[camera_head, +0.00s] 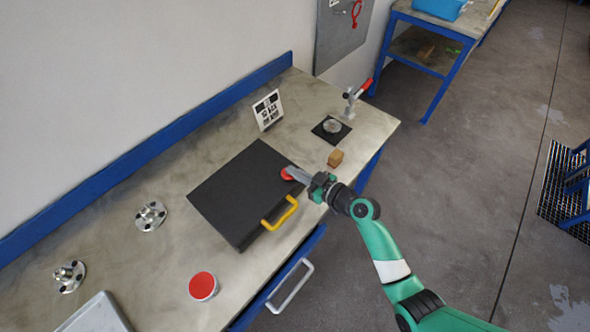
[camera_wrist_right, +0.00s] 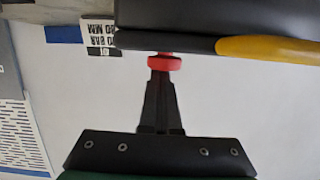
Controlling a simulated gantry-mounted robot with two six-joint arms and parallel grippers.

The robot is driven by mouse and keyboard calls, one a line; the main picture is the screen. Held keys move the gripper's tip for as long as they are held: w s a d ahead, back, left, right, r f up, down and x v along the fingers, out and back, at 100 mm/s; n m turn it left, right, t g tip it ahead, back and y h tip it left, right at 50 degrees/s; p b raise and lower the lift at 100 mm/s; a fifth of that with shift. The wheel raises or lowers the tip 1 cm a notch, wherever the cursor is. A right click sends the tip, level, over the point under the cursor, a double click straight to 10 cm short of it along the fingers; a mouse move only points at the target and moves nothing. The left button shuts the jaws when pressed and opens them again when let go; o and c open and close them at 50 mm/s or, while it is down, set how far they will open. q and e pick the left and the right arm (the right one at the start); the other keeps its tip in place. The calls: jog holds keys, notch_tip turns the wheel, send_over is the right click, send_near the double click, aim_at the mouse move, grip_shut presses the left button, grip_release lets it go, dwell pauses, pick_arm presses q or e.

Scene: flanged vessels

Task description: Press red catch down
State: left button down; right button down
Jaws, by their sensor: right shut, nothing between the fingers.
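The red catch (camera_head: 287,174) is a small round red piece at the right edge of a black case (camera_head: 232,182) with a yellow handle (camera_head: 281,213). My right gripper (camera_head: 291,171) is shut and empty, with its fingertips at the catch. In the right wrist view the shut fingers (camera_wrist_right: 161,75) point at the red catch (camera_wrist_right: 164,63), and the tips appear to meet it. Whether they touch or press it I cannot tell. The yellow handle (camera_wrist_right: 265,48) shows beside it. My left gripper is not in view.
A wooden block (camera_head: 335,158) lies close to my right gripper. Behind stand a toggle clamp on a black plate (camera_head: 331,130) and a white marker card (camera_head: 267,110). A red-topped tin (camera_head: 203,286) and metal flanges (camera_head: 151,216) occupy the workbench's left part.

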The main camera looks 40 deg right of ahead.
jog(key=shift+s+f, duration=0.25)
jog(key=shift+f, duration=0.45)
notch_tip(320, 180, up, 6)
jog(key=p, duration=0.3)
jog(key=shift+w+f+p, duration=0.15)
jog(key=shift+f+p, duration=0.1)
jog(key=shift+p, duration=0.15)
jog(key=v, duration=0.9)
jog(key=shift+s, duration=0.35)
jog(key=shift+d+r, duration=0.1)
jog(key=shift+r, duration=0.05)
